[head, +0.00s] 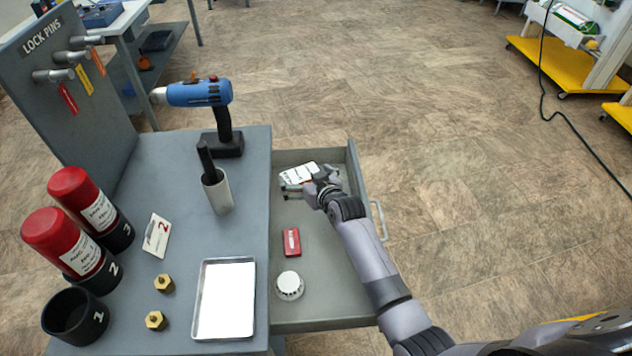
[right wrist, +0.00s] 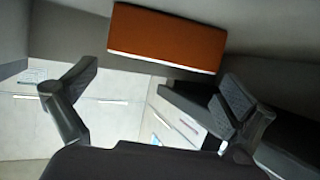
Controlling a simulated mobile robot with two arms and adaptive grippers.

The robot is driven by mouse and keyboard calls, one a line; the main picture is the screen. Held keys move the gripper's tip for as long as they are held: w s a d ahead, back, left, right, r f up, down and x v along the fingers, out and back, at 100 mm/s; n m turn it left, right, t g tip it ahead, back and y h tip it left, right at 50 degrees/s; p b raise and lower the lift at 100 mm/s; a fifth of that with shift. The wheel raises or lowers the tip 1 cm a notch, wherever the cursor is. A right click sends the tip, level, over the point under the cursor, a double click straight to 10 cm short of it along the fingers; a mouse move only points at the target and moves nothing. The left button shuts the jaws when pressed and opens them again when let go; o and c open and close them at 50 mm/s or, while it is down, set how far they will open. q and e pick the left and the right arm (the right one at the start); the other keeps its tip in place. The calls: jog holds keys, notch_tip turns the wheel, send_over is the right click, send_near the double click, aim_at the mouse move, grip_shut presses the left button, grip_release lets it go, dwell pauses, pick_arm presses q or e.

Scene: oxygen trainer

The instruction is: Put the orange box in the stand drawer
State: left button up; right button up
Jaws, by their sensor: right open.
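The stand drawer (head: 330,290) is pulled out to the right of the grey stand top. My right gripper (head: 300,187) is over the far part of the drawer, beside a white printed item. In the right wrist view, my right gripper (right wrist: 160,84) is open with nothing between its fingers. The orange box (right wrist: 168,38), with a pale lower edge, shows beyond the fingertips, apart from them. I cannot pick out the orange box in the head view. My left gripper is not in view.
The drawer also holds the white printed item (head: 298,174), a small red box (head: 291,242) and a white round device (head: 289,286). On the stand top are a blue drill (head: 200,93), a tray (head: 201,328), red cylinders (head: 62,241) and brass fittings (head: 156,320).

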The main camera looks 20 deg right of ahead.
jog(key=v, duration=0.8)
jog(key=shift+r+p, duration=0.15)
jog(key=shift+p, duration=0.2)
